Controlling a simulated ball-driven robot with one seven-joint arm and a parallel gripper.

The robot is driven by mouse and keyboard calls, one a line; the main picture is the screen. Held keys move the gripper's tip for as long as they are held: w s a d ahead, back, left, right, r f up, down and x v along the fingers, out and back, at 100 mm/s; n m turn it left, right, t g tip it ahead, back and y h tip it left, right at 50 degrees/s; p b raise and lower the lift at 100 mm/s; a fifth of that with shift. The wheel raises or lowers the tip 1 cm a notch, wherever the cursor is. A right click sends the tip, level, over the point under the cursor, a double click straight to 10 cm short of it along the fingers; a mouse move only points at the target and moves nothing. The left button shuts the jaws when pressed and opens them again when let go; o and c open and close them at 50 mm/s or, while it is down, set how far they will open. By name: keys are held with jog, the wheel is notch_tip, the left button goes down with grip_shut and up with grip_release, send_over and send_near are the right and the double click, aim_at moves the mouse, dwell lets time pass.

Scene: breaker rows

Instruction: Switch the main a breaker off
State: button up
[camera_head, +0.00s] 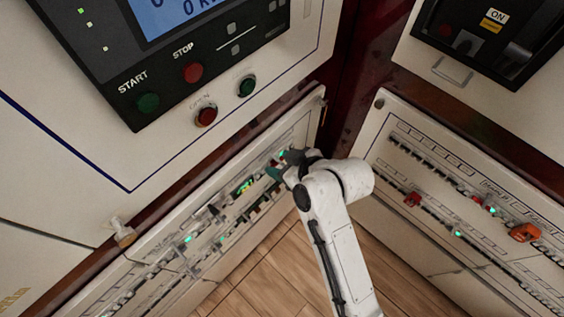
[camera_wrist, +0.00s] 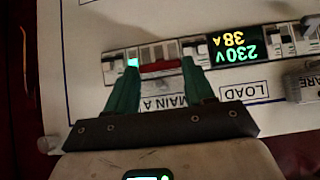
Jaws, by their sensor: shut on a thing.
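In the wrist view, the main a breaker (camera_wrist: 157,52) sits in a row of modules, with an upside-down "MAIN A" label (camera_wrist: 166,103) by it. Its red lever (camera_wrist: 161,68) lies between the two green fingers of my gripper (camera_wrist: 160,64). The fingers are shut on the lever at its two ends. A green light shows by the left fingertip. In the head view my gripper (camera_head: 281,168) is at the upper right end of the left panel's breaker rows, and my wrist hides part of the row there.
A display reading 230V 38A (camera_wrist: 237,45) sits right of the breaker, above a "LOAD" label (camera_wrist: 243,91). The left panel (camera_head: 165,243) and right panel (camera_head: 385,150) hold more breaker rows. The right panel has an orange piece (camera_head: 524,232). Wooden floor (camera_head: 275,275) shows between them.

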notch_tip(320, 180, down, 6)
jog(key=t+y+b, duration=0.7)
jog(key=y+b, duration=0.2)
jog(key=b, duration=2.4)
jog(key=shift+s+d, duration=0.25)
jog(key=shift+d, duration=0.1)
jog(key=shift+f+b, duration=0.15)
jog(key=shift+b, duration=0.35)
jog(key=shift+t+y+b, duration=0.3)
jog(key=shift+y+b, duration=0.1)
jog(key=shift+b, duration=0.6)
jog(key=o, duration=1)
jog(key=shift+o, duration=0.2)
jog(key=v, duration=1)
jog(key=shift+s+d+b, duration=0.2)
jog(key=shift+d+b, duration=0.05)
jog(key=shift+b, duration=0.1)
